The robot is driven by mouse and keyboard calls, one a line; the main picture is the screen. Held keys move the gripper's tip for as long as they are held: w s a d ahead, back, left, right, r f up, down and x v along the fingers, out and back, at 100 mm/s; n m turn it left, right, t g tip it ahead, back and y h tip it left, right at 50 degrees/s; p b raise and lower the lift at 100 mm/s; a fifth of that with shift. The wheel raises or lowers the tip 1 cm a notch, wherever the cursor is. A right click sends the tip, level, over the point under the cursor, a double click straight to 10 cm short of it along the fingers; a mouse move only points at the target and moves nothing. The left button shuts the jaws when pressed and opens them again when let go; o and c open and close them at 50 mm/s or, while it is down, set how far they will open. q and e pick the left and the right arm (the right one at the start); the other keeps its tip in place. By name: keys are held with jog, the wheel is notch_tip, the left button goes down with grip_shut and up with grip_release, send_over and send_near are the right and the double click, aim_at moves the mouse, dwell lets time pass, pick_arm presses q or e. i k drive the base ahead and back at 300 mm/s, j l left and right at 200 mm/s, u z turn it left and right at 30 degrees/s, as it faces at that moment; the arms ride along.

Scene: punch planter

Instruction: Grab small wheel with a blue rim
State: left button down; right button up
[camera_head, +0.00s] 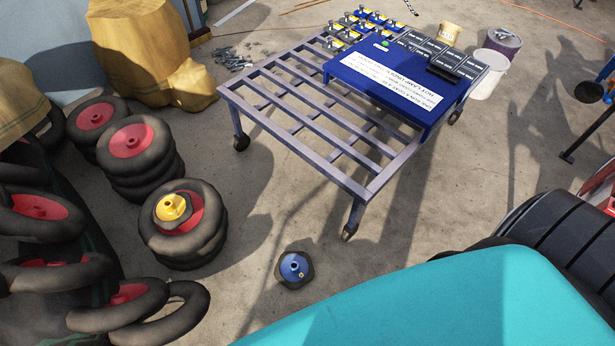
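The small wheel with a blue rim (294,268) lies flat on the concrete floor at the lower middle of the head view. It has a dark tyre and a blue hub facing up. Nothing touches it from above, and it stands apart from the other wheels. A similar small hub with a yellow rim (172,208) sits on a stack of larger red-rimmed wheels to its left. Neither of my grippers shows in this view.
A metal slatted cart (300,115) on casters stands behind the wheel, bearing a blue panel (400,85). Red-rimmed wheel stacks (138,150) crowd the left. A teal surface (450,305) fills the lower right. Buckets (490,75) stand beyond the cart. Floor around the wheel is clear.

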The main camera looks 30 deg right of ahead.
aim_at(284, 272)
jog(key=k+l+z, duration=0.2)
jog(key=k, duration=0.2)
jog(key=k+l+z, duration=0.1)
jog(key=k+z, duration=0.15)
jog(key=k, duration=0.2)
